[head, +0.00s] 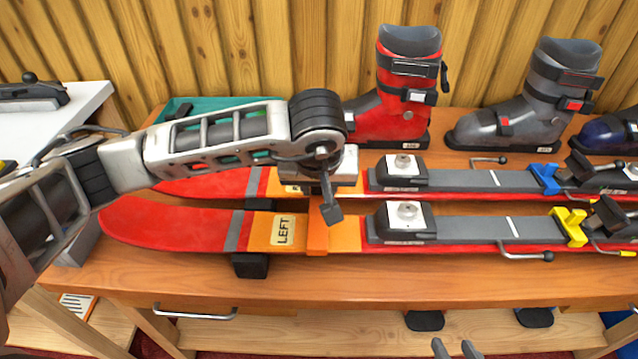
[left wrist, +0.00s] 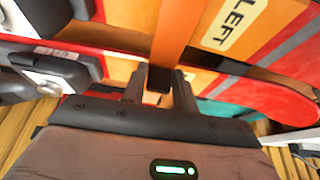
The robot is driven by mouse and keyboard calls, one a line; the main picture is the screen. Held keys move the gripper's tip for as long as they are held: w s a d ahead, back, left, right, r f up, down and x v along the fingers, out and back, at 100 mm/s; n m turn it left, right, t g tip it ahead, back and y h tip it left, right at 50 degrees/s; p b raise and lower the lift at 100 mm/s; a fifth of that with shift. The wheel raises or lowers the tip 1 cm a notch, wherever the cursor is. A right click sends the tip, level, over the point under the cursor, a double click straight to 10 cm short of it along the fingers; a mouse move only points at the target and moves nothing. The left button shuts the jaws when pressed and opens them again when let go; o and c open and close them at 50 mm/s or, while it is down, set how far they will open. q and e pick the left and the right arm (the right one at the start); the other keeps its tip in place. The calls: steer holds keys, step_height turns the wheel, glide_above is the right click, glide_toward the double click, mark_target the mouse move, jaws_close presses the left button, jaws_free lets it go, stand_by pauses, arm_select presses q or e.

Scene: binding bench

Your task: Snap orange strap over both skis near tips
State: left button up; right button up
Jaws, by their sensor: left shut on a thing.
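The front ski (head: 170,225), red with an orange band marked LEFT, lies on the bench with its tip to the left. The rear ski (head: 222,185) lies parallel behind it, partly hidden by my left arm. The orange strap (head: 317,240) crosses the front ski right of the LEFT label; it also shows in the left wrist view (left wrist: 178,30). My left gripper (head: 330,208) is above the skis, and its fingers (left wrist: 158,85) are shut on the strap's end. The strap's far part is hidden. My right gripper (head: 456,350) shows only its fingertips, apart and empty, at the bottom edge.
Ski bindings (head: 405,220) sit on the skis to the right, with a yellow clip (head: 569,227) and a blue clip (head: 546,178). Red (head: 392,112) and grey (head: 520,120) boots stand behind. A teal tray (head: 185,108) lies at back left. The front bench strip is clear.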

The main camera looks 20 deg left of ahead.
mark_target(319, 196)
arm_select(q)
steer(key=shift+f+b, duration=0.95)
steer(key=shift+f, duration=0.1)
steer(key=o, duration=1.6)
step_height(319, 196, up, 10)
steer(key=p, duration=0.5)
stand_by(0.4)
